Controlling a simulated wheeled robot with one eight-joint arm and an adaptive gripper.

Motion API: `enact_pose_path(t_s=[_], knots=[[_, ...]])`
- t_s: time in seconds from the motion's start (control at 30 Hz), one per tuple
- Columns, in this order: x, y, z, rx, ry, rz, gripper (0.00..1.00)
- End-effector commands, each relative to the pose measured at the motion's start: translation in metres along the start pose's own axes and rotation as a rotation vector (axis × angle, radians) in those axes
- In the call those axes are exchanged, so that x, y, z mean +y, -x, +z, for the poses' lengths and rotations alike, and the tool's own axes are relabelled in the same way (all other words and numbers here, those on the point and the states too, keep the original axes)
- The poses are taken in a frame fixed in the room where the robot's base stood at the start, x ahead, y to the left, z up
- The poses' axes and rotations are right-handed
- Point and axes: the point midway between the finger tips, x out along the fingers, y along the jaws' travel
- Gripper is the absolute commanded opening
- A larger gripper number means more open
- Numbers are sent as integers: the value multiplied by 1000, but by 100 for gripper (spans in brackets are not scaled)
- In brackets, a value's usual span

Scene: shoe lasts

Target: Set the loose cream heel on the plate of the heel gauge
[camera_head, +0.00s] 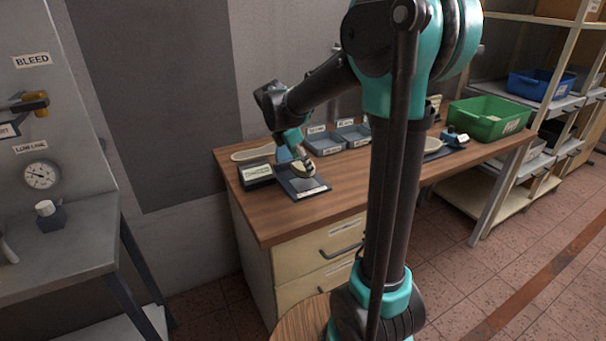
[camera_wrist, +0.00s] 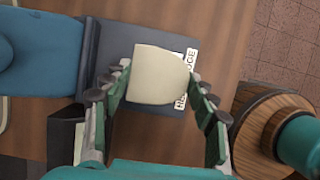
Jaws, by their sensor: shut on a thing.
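The cream heel (camera_wrist: 157,77) is between the two fingers of my gripper (camera_wrist: 158,72) in the wrist view, one finger at each side. In the head view the heel (camera_head: 299,171) shows small below my gripper (camera_head: 302,166). The heel gauge's dark plate (camera_head: 300,189) lies on the wooden bench under it; in the wrist view the plate (camera_wrist: 118,42) shows behind the heel, whose body partly covers the white label. The heel is over the plate; I cannot tell whether it touches. A blue part (camera_wrist: 38,50) stands at the plate's left side.
A dark labelled box (camera_head: 256,173) stands just left of the plate. Grey trays (camera_head: 324,144) sit behind to the right, a pale sole shape (camera_head: 252,153) behind to the left. A green bin (camera_head: 488,118) is at the bench's right end. The bench front is clear.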

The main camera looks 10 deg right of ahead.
Motion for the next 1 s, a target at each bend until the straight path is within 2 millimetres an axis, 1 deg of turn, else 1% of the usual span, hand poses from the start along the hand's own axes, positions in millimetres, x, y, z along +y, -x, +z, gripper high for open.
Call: enact_pose_path(t_s=[0.3, 0.4, 0.73, 0.77, 0.9, 1.0], knots=[[0, -33, -14, 0, 0, 0, 28], [0, -36, -15, 0, 0, 0, 28], [0, -39, -16, 0, 0, 0, 28], [0, -39, -16, 0, 0, 0, 60], [0, -38, -16, 0, 0, 0, 78], [0, -38, -16, 0, 0, 0, 79]])
